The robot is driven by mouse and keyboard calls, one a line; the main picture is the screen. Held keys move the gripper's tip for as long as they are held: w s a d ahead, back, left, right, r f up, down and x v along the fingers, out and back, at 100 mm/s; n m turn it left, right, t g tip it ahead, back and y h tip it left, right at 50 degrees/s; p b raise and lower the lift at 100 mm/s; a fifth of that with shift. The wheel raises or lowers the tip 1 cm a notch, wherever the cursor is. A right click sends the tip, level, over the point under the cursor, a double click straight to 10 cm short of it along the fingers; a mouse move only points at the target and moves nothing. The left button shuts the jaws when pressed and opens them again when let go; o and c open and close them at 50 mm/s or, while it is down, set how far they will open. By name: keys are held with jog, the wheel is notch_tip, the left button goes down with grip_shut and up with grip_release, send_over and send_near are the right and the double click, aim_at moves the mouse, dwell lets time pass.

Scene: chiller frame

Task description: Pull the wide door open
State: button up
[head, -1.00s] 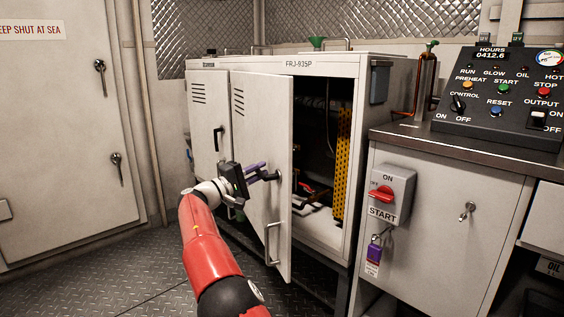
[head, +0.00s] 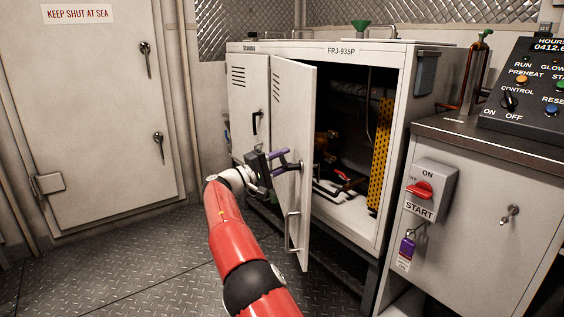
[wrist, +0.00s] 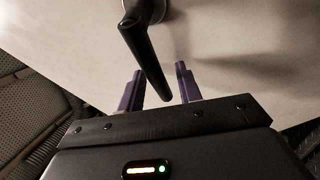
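The wide door (head: 291,120) is the pale right-hand door of the cabinet marked FRJ-935P. It stands ajar, swung out toward me, with the dark interior showing to its right. My gripper (head: 290,161) is at the door's outer face, near its free edge. In the wrist view, my two purple fingers (wrist: 160,82) are apart. The door's black lever handle (wrist: 146,52) hangs down between them, with a visible gap on each side. A metal pull bar (head: 291,232) is lower on the same door.
The narrower left door (head: 249,115) of the cabinet is closed. A console with a red START switch (head: 420,190) and a hanging purple padlock (head: 406,248) stands at right. Open chequered floor (head: 120,275) lies to the left, before a shut grey door (head: 90,120).

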jog(key=v, duration=0.7)
jog(key=shift+s+a, duration=0.2)
jog(key=shift+a, duration=0.15)
jog(key=shift+f, duration=0.15)
jog(key=shift+c, duration=0.3)
